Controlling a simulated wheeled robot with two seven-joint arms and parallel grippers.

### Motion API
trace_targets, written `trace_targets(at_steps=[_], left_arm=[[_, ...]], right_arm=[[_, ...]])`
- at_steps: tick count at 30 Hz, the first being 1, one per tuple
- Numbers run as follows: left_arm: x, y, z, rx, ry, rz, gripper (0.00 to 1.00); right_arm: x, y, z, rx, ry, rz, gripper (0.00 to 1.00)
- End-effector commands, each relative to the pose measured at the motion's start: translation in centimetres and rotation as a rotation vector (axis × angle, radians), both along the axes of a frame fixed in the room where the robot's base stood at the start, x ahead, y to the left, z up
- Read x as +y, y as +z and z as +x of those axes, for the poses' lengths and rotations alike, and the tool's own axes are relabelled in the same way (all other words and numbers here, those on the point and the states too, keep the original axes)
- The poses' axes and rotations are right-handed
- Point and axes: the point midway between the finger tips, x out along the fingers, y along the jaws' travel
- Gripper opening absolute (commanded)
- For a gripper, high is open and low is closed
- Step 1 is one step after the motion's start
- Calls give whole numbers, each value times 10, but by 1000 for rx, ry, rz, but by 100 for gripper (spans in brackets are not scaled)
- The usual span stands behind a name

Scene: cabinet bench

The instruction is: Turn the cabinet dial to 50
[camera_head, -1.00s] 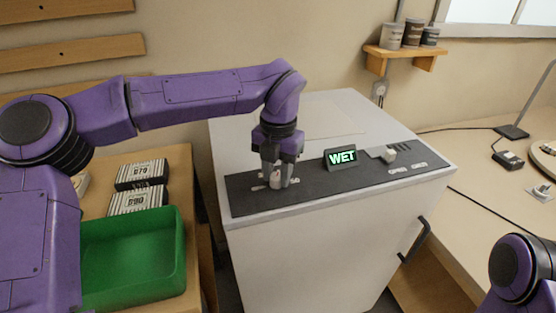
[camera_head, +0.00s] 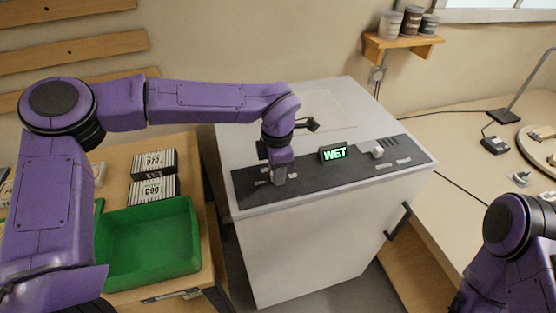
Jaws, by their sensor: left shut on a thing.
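The white cabinet (camera_head: 310,245) stands in the middle with a dark control panel (camera_head: 335,173) along its top front. My left gripper (camera_head: 279,180) points down at the left part of the panel and is shut on the dial there. The dial is mostly hidden by the fingers, and its setting cannot be read. A small display (camera_head: 334,153) on the panel reads WET in green. A pale knob (camera_head: 377,151) sits at the panel's right. My right arm shows at the lower right, but its gripper is out of view.
A green bin (camera_head: 150,240) and striped boxes (camera_head: 153,175) stand on the wooden table at left. A small shelf (camera_head: 402,45) with cups is on the wall. The bench at right holds cables and small parts.

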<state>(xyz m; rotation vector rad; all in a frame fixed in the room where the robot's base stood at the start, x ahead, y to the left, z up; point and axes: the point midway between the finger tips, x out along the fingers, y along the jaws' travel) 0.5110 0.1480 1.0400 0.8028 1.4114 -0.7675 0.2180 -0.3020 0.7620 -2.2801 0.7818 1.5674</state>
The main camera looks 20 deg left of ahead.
Motion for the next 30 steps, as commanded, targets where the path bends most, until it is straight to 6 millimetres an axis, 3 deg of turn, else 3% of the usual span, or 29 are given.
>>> trace_targets(at_steps=[7, 25, 26, 27, 28, 30], left_arm=[[1, 5, 2, -9, -99, -1, 3], [1, 2, 2, -9, -139, 0, 3], [1, 2, 2, -9, -139, 0, 36], [1, 2, 2, -9, -139, 0, 50], [0, 2, 2, -8, -139, 0, 59], [0, 2, 2, -6, -138, 0, 59]], right_arm=[[0, 17, 0, 0, 0, 0, 47], [0, 20, 0, 0, 0, 0, 47], [0, 20, 0, 0, 0, 0, 47], [0, 20, 0, 0, 0, 0, 47], [0, 20, 0, 0, 0, 0, 47], [0, 20, 0, 0, 0, 0, 47]])
